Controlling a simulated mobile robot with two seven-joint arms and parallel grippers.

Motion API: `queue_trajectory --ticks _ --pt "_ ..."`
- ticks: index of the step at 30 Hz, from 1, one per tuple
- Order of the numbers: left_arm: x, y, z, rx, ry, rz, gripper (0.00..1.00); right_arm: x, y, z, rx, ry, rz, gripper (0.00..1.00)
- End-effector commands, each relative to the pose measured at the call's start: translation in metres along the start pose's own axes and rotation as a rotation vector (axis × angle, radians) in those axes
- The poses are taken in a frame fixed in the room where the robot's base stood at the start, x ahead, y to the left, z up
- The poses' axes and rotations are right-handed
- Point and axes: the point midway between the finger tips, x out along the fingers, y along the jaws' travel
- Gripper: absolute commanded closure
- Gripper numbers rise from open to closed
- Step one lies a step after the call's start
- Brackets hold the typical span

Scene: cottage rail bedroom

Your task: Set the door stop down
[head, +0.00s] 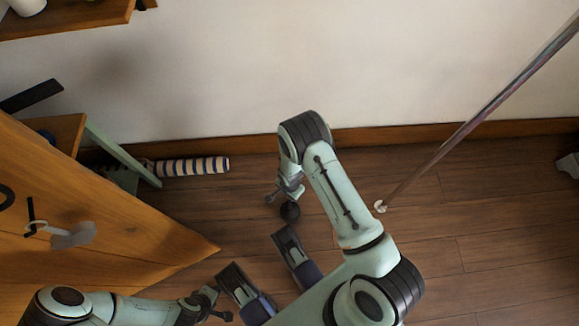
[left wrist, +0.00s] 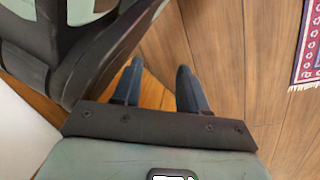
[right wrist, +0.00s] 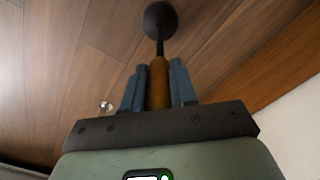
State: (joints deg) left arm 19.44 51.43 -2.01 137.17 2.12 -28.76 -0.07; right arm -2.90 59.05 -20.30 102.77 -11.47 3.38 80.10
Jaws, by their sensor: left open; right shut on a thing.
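The door stop has a brown shaft, a thin dark neck and a round black end (right wrist: 160,18). My right gripper (right wrist: 157,82) is shut on the brown shaft. In the head view my right gripper (head: 288,188) hangs near the wall with the door stop's black end (head: 290,211) below it. That end is at or close above the wooden floor; I cannot tell whether it touches. My left gripper (left wrist: 160,82) is open and empty in the left wrist view. In the head view the left gripper (head: 216,302) is low, beside the door, and small.
A wooden door (head: 110,240) fills the left, its corner pointing towards my arms. A striped roll (head: 190,166) lies by the baseboard. A pole (head: 470,125) slants to the floor at right. Bare floor (head: 500,220) lies right. A patterned rug (left wrist: 308,45) shows in the left wrist view.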

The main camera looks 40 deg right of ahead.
Motion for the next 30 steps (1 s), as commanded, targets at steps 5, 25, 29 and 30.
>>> queue_trajectory --ticks 5,25,29,30 --pt "0.009 -0.01 0.012 -0.013 -0.042 -0.019 0.57 0.019 -0.002 0.0 0.0 0.001 -0.004 1.0" --pt "0.01 -0.012 0.014 -0.014 -0.051 -0.022 0.57 0.021 0.0 0.0 0.0 0.0 -0.001 0.47" --pt "0.009 -0.011 0.014 -0.014 -0.05 -0.022 0.57 0.021 0.0 0.0 0.0 0.0 -0.001 0.47" --pt "0.009 -0.011 0.014 -0.014 -0.048 -0.021 0.57 0.02 0.0 0.0 0.0 0.0 -0.001 0.47"
